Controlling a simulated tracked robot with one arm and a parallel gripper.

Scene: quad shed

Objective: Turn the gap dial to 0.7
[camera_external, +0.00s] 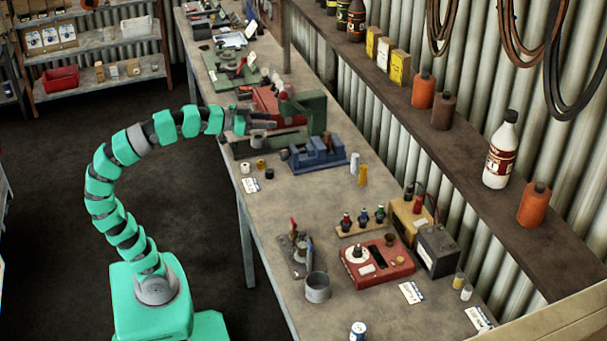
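My gripper (266,124) is at the end of the teal arm, over the workbench beside a green bench machine (305,118). Its fingers are small and partly lost against the machine, so I cannot tell whether they are open or touching it. A red box (375,263) nearer the camera has a pale round dial (357,254) on its top left. I cannot tell whether this is the gap dial, and no scale or number is readable. My gripper is well away from that box.
The long bench (295,205) also holds a blue fixture (318,154), a grey cup (317,287), a yellow box (409,219) and a black box (437,250). A wall shelf (462,160) with bottles runs along the right. The bench's middle-left is mostly clear.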

